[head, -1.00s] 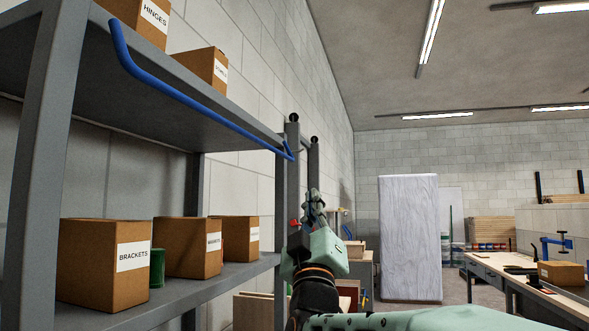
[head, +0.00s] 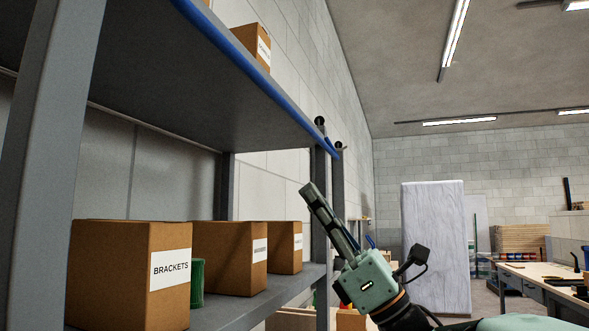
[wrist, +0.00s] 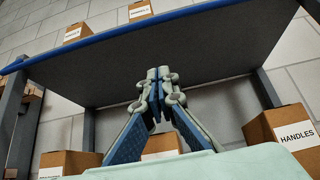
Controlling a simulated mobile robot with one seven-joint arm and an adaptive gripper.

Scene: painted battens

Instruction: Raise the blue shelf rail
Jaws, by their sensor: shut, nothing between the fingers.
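The blue shelf rail (head: 252,75) runs along the front edge of the upper grey shelf, close against it in the head view. Its far end bends near the far post, and its near end is out of the frame. In the wrist view the rail (wrist: 110,37) crosses along the shelf's edge above my gripper. My gripper (head: 308,190) is shut and empty, pointing up and left below the rail. In the wrist view its fingers (wrist: 157,80) meet, apart from the rail, with the shelf's underside behind them.
Labelled cardboard boxes (head: 145,275) and a green can (head: 197,283) stand on the lower shelf (head: 245,308). Another box (head: 251,45) sits on the upper shelf (head: 165,105). A grey post (head: 322,215) stands behind my gripper. A workbench (head: 540,275) is at right.

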